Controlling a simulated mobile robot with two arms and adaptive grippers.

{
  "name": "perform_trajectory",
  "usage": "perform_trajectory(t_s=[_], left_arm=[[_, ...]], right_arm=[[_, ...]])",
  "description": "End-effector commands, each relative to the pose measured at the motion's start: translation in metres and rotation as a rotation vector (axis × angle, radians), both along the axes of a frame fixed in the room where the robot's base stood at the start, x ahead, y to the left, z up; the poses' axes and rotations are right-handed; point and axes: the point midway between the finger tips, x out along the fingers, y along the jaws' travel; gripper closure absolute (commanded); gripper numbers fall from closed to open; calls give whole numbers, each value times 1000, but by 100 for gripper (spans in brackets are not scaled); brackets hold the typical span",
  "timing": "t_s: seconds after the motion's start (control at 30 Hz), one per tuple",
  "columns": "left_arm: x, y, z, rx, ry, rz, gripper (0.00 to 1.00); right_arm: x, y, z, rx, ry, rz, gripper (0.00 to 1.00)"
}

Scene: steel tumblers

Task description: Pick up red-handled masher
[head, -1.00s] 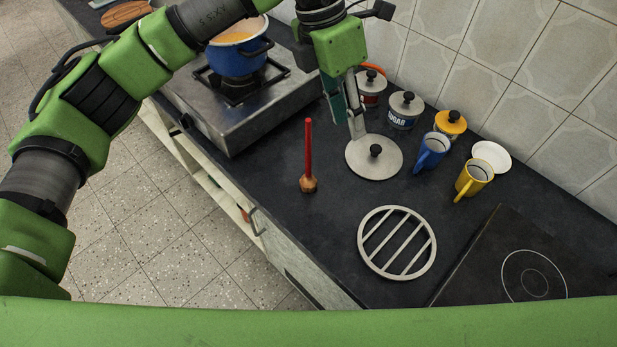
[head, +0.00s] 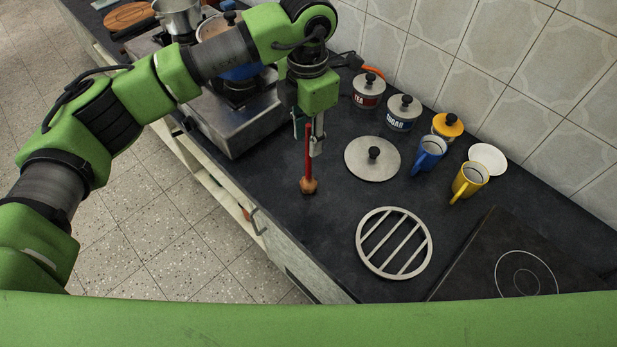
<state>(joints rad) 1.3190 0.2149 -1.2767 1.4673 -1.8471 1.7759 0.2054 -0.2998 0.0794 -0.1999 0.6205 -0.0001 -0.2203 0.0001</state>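The red-handled masher (head: 308,165) stands upright on the dark worktop, its round brown head down and its red handle up. My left gripper (head: 311,145) points down from above at the handle. The upper handle shows between a teal finger piece and a grey one, and its top is hidden by the gripper. Whether the fingers touch the handle or stand a little apart from it cannot be made out. My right gripper is not in view.
A pot lid (head: 365,165) lies just right of the masher, and a round slatted trivet (head: 428,245) in front. Canisters, a blue mug (head: 428,156) and a yellow mug (head: 468,180) stand right. The stove (head: 235,130) is behind left. The worktop's front edge is near.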

Motion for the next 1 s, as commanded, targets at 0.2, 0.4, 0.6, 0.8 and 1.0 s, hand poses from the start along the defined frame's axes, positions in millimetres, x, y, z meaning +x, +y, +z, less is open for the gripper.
perform_trajectory(t_s=[0.2, 0.4, 0.6, 0.8, 1.0], left_arm=[[-1, -1, -30, 1, 4, 0, 70], [0, -1, -41, -1, 1, 0, 70], [0, -1, -41, -1, 1, 0, 85], [0, -1, -40, -1, 1, 0, 100], [0, -1, -40, -1, 1, 0, 100]], right_arm=[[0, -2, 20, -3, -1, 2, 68], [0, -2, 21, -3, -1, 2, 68], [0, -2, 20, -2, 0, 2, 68], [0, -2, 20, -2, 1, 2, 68], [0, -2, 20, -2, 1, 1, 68]])
